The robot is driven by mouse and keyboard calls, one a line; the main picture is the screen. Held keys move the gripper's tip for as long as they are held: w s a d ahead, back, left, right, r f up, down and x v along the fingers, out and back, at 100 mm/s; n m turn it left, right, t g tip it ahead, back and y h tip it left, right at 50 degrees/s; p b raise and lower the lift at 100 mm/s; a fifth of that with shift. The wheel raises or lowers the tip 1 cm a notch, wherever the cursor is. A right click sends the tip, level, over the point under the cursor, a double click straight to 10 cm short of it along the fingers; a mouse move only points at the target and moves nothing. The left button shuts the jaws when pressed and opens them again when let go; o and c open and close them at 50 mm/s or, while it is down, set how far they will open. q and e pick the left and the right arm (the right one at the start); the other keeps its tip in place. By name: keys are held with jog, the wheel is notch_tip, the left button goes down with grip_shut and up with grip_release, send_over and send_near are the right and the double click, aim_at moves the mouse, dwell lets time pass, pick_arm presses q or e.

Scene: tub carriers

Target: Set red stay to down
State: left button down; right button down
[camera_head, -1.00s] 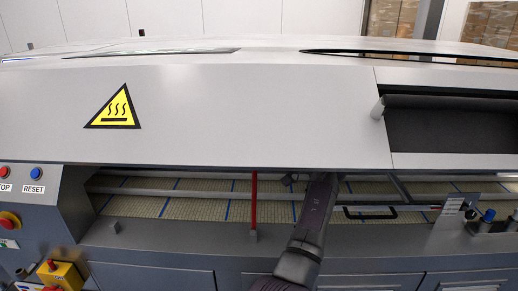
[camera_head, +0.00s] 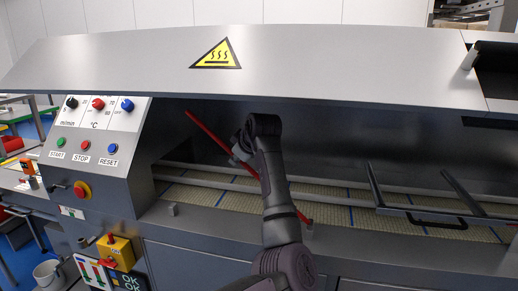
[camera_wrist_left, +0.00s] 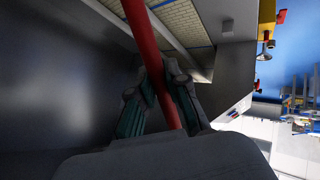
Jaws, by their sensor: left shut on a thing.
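The red stay (camera_head: 205,128) is a thin rod under the raised hood (camera_head: 340,62) of the grey machine. It is tilted: its lower right end is at the front sill (camera_head: 360,240) and its upper left end is free below the hood edge. My left gripper (camera_head: 239,152) is shut on the rod partway up, partly hidden behind my arm. In the left wrist view the red rod (camera_wrist_left: 139,28) runs between the teal-padded fingers (camera_wrist_left: 163,85). My right gripper is not in view.
A control panel (camera_head: 100,130) with knobs and buttons stands left of the opening. A slatted conveyor bed (camera_head: 240,200) lies inside. A black handle (camera_head: 437,222) on a frame is at the right. A yellow box (camera_head: 114,248) is at the lower left.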

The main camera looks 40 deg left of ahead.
pick_arm(q)
jog(key=s+a+f+n+t+h+b, duration=0.1)
jog(key=a+f+h, duration=0.1)
jog(key=f, duration=0.4)
jog(key=s+a+f+t+h, duration=0.1)
jog(key=a+f+h, duration=0.1)
jog(key=f, duration=0.5)
jog(key=s+a+f+n+t+h+b, duration=0.1)
jog(key=s+a+f+h, duration=0.1)
jog(key=f, duration=0.5)
jog(key=shift+s+a+n+b, duration=0.1)
jog(key=shift+a+n+b, duration=0.25)
jog(key=shift+a, duration=0.15)
jog(key=shift+f+h, duration=0.3)
jog(key=shift+f, duration=0.2)
jog(key=shift+d+f, duration=0.15)
jog(key=shift+f, duration=0.1)
jog(key=c, duration=1.3)
grip_release()
jog(key=shift+f, duration=0.1)
jog(key=shift+o, duration=0.8)
